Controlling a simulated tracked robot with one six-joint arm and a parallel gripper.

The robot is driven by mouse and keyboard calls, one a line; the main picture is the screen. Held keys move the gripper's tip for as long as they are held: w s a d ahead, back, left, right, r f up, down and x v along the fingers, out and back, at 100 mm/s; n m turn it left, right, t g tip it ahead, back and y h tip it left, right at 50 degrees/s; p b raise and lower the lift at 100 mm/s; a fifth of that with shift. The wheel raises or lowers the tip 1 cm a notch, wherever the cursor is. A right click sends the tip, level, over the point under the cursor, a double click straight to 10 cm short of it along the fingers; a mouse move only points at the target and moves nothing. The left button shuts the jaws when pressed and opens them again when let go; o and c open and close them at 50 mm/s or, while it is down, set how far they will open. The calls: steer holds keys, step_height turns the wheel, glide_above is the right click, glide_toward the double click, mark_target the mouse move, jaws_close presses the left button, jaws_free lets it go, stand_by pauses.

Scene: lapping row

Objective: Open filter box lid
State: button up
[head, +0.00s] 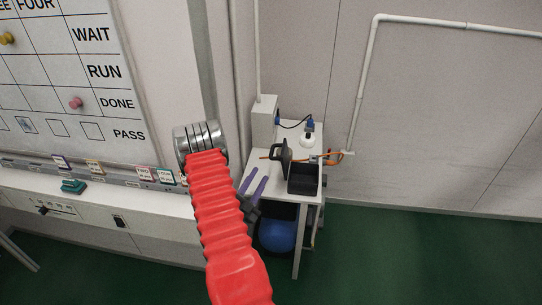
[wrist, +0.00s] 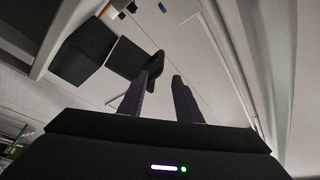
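The filter box (head: 304,180) is a small black box on the white table; its dark inside shows from above. Its black lid (head: 285,157) stands roughly upright at the box's left side, with a handle-like loop facing left. In the wrist view the box (wrist: 82,50) is at upper left and the dark panel that looks like the lid (wrist: 132,58) is beside it, partly behind a finger. My gripper (head: 260,174) has its two purple fingers apart with nothing between them, left of the lid. In the wrist view my gripper (wrist: 166,67) also shows a clear gap; contact with the lid cannot be told.
A white bottle-like item (head: 307,140) and an orange hose (head: 331,155) are behind the box. A grey cabinet (head: 264,122) stands at the table's back left. A blue round object (head: 278,235) is under the table. A whiteboard (head: 60,70) is left; green floor is clear at right.

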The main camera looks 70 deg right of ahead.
mark_target(271, 153)
steer(key=x, duration=1.1)
steer(key=shift+d+r, duration=0.1)
steer(key=shift+d, duration=0.15)
steer(key=shift+c, duration=0.2)
jaws_close()
